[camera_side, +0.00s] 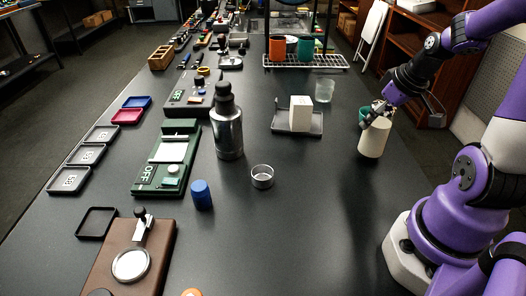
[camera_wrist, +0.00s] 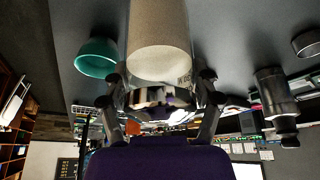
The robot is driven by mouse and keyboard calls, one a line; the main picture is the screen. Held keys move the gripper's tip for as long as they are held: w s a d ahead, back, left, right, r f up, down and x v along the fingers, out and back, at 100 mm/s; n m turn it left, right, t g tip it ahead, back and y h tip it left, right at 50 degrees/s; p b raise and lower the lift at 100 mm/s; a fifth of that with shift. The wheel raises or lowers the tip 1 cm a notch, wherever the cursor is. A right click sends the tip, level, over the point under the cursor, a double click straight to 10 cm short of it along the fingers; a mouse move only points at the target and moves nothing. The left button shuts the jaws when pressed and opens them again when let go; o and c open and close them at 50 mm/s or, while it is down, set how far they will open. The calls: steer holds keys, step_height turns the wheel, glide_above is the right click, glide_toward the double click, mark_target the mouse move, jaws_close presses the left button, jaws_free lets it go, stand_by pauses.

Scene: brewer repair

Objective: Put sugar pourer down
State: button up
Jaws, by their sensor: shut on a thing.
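The sugar pourer looks like a cream cylinder (camera_side: 373,140) at the right side of the black table in the side view. My gripper (camera_side: 377,113) is shut on it near its upper end. In the wrist view the pourer (camera_wrist: 158,30) fills the top middle between my two fingers (camera_wrist: 162,88), with part of some dark lettering showing on its side. It looks upright. Whether its base touches the table or hangs just above it, I cannot tell.
A green cup (camera_side: 364,113) stands close behind the pourer and also shows in the wrist view (camera_wrist: 96,58). A clear glass (camera_side: 324,90) and a white block (camera_side: 301,113) on a grey tray (camera_side: 283,124) are to the left.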

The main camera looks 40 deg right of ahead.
steer(key=shift+f, duration=0.7)
steer(key=o, duration=1.4)
steer(key=shift+f, duration=0.15)
steer(key=shift+o, duration=0.2)
steer(key=v, duration=0.7)
steer(key=shift+w+a+r, duration=0.1)
steer(key=shift+a+r, duration=0.15)
steer(key=shift+r, duration=0.15)
steer(key=w+a+r+n+t+y, duration=0.1)
steer(key=a+r+n, duration=0.1)
steer(key=a, duration=1.4)
steer(key=shift+w+a+r, duration=0.2)
steer(key=shift+a+r, duration=0.2)
steer(key=shift+r, duration=0.25)
